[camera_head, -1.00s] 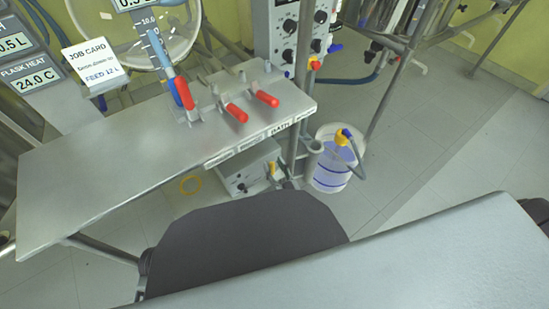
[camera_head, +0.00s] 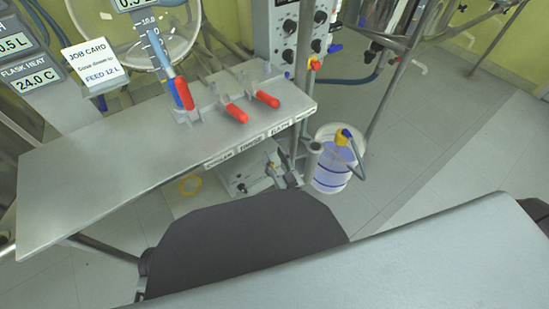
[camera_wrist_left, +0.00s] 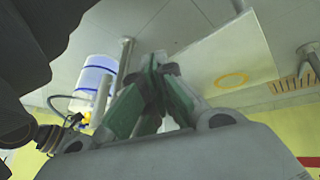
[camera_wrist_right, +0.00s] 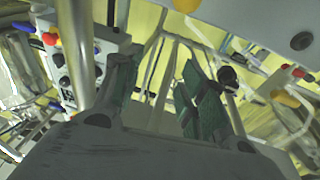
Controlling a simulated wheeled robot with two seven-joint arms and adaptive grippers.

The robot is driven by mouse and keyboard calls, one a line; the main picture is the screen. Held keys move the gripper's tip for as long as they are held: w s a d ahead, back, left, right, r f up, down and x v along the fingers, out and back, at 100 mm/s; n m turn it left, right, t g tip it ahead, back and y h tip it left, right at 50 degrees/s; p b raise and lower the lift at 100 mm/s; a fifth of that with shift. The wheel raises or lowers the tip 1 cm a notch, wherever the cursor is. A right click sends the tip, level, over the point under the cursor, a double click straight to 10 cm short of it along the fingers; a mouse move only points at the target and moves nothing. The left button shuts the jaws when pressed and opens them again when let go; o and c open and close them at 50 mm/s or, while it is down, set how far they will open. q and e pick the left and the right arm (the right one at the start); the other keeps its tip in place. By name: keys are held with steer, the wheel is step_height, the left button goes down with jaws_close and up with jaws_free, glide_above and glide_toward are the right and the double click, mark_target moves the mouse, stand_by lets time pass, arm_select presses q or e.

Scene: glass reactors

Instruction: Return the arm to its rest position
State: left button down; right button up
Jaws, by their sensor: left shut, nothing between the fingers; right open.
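My left gripper shows in the left wrist view (camera_wrist_left: 158,75), its green-padded fingers closed together with nothing between them. Behind it are the floor, the banded bottle (camera_wrist_left: 98,82) and a yellow ring (camera_wrist_left: 232,80). My right gripper shows in the right wrist view (camera_wrist_right: 155,80), its fingers wide apart and empty. Beyond it are a thick grey pole, a panel with coloured knobs (camera_wrist_right: 88,62) and several thin tubes. I cannot make out either gripper surely in the head view.
A grey bench (camera_head: 95,185) carries red-handled clamps (camera_head: 234,112) and a job card (camera_head: 95,65). A control panel (camera_head: 290,35) stands behind it. A box (camera_head: 240,183) sits under the bench. The blue-banded bottle (camera_head: 330,178) stands on the floor. Floor at the right is clear.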

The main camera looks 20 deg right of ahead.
arm_select(q)
steer(key=shift+f, duration=0.1)
arm_select(e)
steer(key=shift+f, duration=0.15)
